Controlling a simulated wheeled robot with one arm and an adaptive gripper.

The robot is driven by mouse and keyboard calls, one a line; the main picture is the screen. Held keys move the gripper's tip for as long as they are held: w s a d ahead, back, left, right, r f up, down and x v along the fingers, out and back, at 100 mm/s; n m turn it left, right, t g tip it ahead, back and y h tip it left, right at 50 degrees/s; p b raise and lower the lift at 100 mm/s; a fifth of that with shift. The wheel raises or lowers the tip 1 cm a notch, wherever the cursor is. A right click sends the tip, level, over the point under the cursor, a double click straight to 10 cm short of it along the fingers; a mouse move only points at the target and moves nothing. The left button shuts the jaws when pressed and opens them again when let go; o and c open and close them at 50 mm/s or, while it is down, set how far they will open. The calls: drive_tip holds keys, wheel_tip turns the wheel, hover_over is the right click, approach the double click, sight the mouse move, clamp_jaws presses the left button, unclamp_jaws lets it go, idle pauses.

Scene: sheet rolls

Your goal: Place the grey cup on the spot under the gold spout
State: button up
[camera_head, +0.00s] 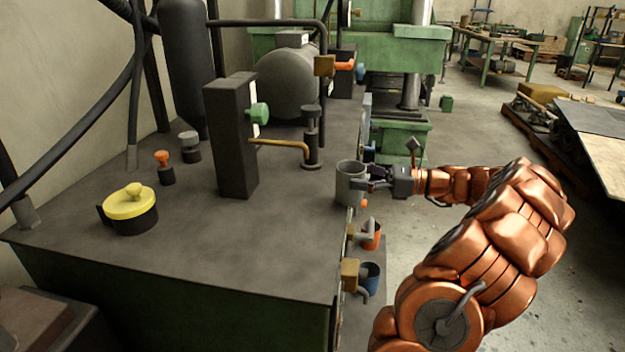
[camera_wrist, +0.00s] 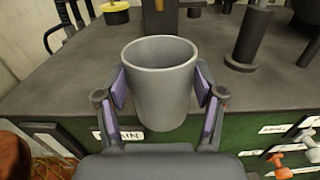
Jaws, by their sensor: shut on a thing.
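The grey cup (camera_head: 349,183) is upright at the right edge of the dark bench top in the head view. My gripper (camera_head: 377,179) is shut on it from the right. In the wrist view the open-topped cup (camera_wrist: 160,85) stands between the two fingers of my gripper (camera_wrist: 160,92), their pads against its sides. The gold spout (camera_head: 280,142) juts right from a dark upright block and ends near a dark post, behind and left of the cup. The spot under the spout is hard to make out. Whether the cup's base touches the bench cannot be told.
The dark block (camera_head: 231,135) carries a green knob (camera_head: 259,112). A dark pot with a yellow lid (camera_head: 129,201) stands at left. The front middle of the bench top (camera_head: 240,240) is clear.

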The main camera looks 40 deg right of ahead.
drive_tip(key=b+x, duration=0.2)
drive_tip(key=x, duration=0.8)
drive_tip(key=shift+w+a+f, duration=0.1)
drive_tip(key=shift+w+a, duration=0.1)
drive_tip(key=shift+w, duration=0.1)
drive_tip(key=shift+w+a+f, duration=0.1)
drive_tip(key=shift+w+f, duration=0.05)
drive_tip(key=shift+f, duration=0.05)
drive_tip(key=shift+f, duration=0.15)
drive_tip(key=o, duration=1.2)
drive_tip(key=shift+b, duration=0.3)
drive_tip(key=p+v, duration=0.3)
drive_tip(key=v, duration=0.9)
